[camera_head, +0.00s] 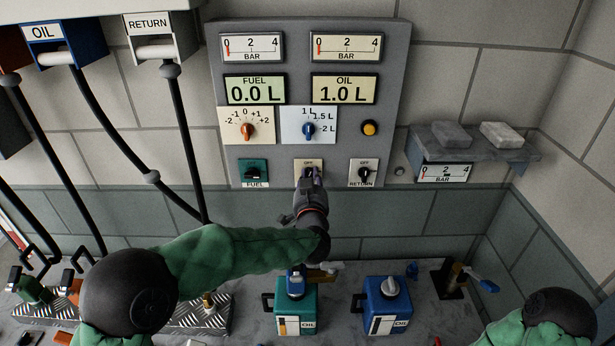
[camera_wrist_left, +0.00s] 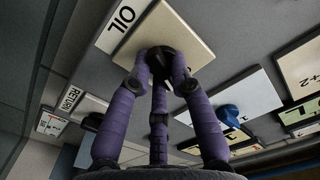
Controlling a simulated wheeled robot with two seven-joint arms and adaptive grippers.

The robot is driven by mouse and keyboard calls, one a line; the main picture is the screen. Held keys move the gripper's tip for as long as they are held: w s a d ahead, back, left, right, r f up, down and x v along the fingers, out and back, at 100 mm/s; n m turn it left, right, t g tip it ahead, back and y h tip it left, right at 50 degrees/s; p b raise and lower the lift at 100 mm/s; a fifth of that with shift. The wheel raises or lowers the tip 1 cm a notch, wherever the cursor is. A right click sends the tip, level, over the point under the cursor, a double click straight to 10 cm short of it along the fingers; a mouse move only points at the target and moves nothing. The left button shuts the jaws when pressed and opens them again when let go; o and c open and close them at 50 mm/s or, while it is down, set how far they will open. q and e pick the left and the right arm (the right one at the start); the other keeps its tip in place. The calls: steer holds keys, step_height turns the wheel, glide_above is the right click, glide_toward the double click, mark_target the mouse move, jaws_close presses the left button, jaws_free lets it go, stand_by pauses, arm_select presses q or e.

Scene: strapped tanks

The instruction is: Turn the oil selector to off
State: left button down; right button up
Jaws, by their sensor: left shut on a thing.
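The oil selector is a cream plate (camera_head: 301,167) in the bottom row of the grey panel, between the fuel and return selectors. "OFF" shows at its top edge; my gripper covers its lower part. My left gripper (camera_head: 314,176) reaches up to it from below. In the left wrist view the plate (camera_wrist_left: 190,32) reads "OIL", and my purple fingers (camera_wrist_left: 160,72) are shut around its black knob (camera_wrist_left: 158,54). The knob's pointing direction is hidden by the fingers. My right gripper is out of view; only part of that arm shows at lower right.
The fuel selector (camera_head: 253,173) and return selector (camera_head: 364,173) flank it closely. Above are the orange dial (camera_head: 247,131), blue dial (camera_head: 309,130) and oil display (camera_head: 344,90), reading 1.0 L. A green can (camera_head: 296,305) and blue can (camera_head: 386,304) stand below.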

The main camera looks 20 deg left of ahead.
arm_select(q)
steer(key=shift+a+r, duration=0.2)
steer(key=shift+r, duration=0.45)
steer(key=shift+n+b, duration=0.6)
steer(key=shift+n, duration=0.2)
steer(key=shift+n+b, duration=0.45)
steer(key=shift+n, duration=0.25)
steer(key=c, duration=1.6)
jaws_free()
steer(key=shift+n, duration=0.3)
steer(key=o, duration=0.4)
steer(key=shift+d+f, duration=0.1)
steer(key=shift+f, duration=0.2)
steer(key=p+v, duration=0.1)
steer(key=v, duration=0.7)
steer(key=shift+f, duration=0.1)
